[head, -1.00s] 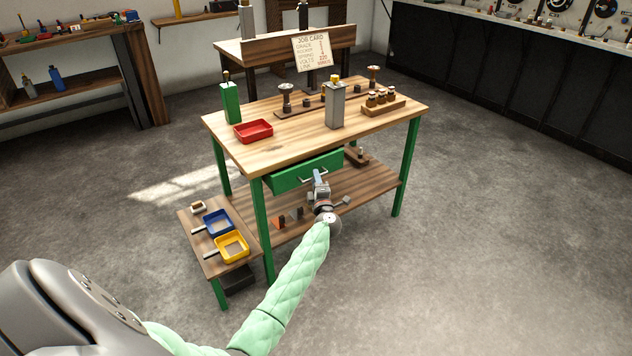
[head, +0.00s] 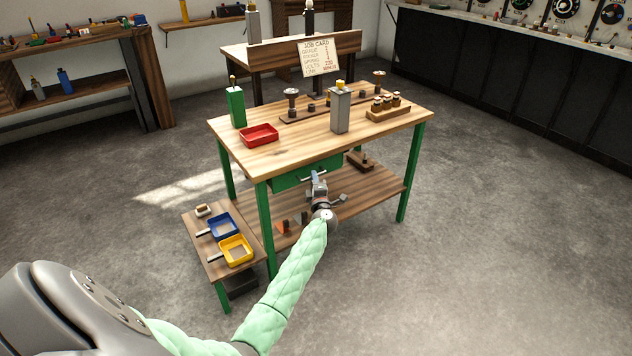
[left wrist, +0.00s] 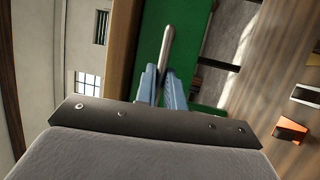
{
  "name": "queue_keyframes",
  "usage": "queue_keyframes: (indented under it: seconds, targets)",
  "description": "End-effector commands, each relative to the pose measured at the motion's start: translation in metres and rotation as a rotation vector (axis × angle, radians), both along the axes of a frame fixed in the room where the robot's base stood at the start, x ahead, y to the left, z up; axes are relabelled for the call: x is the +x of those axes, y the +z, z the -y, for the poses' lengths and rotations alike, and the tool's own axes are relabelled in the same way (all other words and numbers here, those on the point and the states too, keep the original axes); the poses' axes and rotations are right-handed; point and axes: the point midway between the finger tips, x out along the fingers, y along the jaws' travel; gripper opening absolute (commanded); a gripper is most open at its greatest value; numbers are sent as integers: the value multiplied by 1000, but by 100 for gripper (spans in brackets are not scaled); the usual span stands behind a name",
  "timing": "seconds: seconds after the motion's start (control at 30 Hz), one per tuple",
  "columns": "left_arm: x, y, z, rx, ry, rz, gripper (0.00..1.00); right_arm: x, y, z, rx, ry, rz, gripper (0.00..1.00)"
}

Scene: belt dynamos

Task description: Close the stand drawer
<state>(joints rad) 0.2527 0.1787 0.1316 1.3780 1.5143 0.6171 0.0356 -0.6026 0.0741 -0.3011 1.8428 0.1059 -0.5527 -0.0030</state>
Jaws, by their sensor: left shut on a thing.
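The green stand drawer (head: 290,179) sits under the wooden top of the green-legged stand (head: 300,141). In the head view its front lies close under the top's front edge; whether it is fully flush I cannot tell. The drawer's metal handle shows between my fingers in the left wrist view (left wrist: 168,45), against the green front (left wrist: 187,35). My left gripper (head: 318,180) is at the drawer front, its blue fingers (left wrist: 161,83) shut on the handle. My right gripper is not in view.
A low side bench (head: 207,250) with a blue tray (head: 222,226) and a yellow tray (head: 235,250) stands left of the stand. A red tray (head: 259,135) and several parts are on the top. The lower shelf (head: 365,195) holds small items. Floor at right is clear.

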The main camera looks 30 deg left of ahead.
Motion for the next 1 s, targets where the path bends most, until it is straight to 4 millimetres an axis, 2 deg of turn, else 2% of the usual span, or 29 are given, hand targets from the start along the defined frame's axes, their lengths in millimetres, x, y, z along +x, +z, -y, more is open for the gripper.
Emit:
queue_keyframes:
  seconds: [0.03, 0.13, 0.47, 1.0]
  targets:
    - [0, 1, -3, 1, 2, 1, 15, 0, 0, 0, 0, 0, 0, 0]
    - [0, 1, -3, 1, 2, 1, 32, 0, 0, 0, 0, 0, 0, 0]
    - [-2, 0, 0, 0, 1, 0, 32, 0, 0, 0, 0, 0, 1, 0]
    - [-50, -13, 47, -1, 2, 1, 32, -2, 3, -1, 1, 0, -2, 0]
